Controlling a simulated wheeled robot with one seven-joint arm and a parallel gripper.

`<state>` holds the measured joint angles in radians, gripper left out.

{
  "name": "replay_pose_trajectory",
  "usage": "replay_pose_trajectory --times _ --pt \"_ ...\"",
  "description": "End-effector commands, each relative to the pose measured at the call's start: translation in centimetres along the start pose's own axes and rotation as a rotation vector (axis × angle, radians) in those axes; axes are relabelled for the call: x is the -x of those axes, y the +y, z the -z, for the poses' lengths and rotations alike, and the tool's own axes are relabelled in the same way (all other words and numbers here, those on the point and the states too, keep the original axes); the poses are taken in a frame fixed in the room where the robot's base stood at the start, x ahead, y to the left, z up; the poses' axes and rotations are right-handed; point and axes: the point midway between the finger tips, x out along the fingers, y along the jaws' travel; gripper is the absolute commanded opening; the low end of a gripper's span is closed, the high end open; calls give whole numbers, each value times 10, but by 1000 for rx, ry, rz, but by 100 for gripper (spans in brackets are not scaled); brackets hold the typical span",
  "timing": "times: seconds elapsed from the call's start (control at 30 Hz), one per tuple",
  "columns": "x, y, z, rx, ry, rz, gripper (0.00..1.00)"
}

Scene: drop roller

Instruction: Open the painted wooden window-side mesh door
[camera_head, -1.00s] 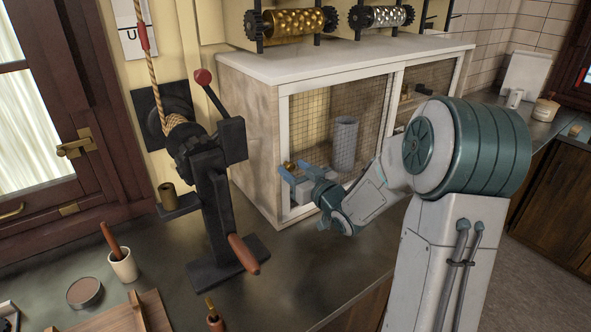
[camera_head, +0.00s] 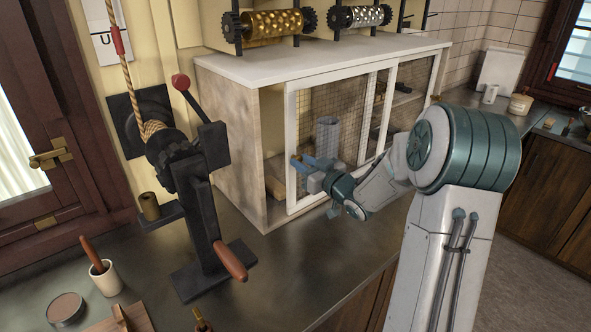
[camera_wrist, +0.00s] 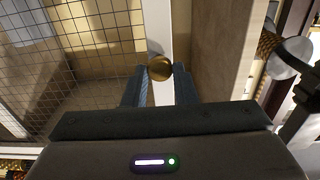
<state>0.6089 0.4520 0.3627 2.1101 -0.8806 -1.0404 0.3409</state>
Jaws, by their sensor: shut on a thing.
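The window-side mesh door (camera_head: 291,120) is the left one of two on the pale cabinet. It has a white-painted frame and wire mesh. A narrow gap shows between its left edge and the cabinet's side wall, with the inside visible. My gripper (camera_head: 303,165) is at the door's left stile. In the wrist view, my gripper's fingers (camera_wrist: 160,82) are shut on a round brass knob (camera_wrist: 160,68) on the white stile (camera_wrist: 158,30). The gripper hides the knob in the head view.
A dark crank winch with a red-knobbed lever (camera_head: 195,180) and rope stands left of the cabinet (camera_head: 225,140). A grey mesh cylinder (camera_head: 327,138) shows behind the door. Gold and silver rollers (camera_head: 275,22) sit above. The counter before the cabinet is clear.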

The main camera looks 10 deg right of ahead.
Motion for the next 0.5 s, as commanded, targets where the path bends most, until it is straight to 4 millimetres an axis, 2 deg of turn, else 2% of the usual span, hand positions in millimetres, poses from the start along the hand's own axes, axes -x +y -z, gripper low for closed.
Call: replay_pose_trajectory --times 0.03,0.3,0.5 --pt "0 19 0 0 0 -4 0" --pt "6 122 1 1 -2 -18 0" --pt "2 175 1 0 -2 -8 0"
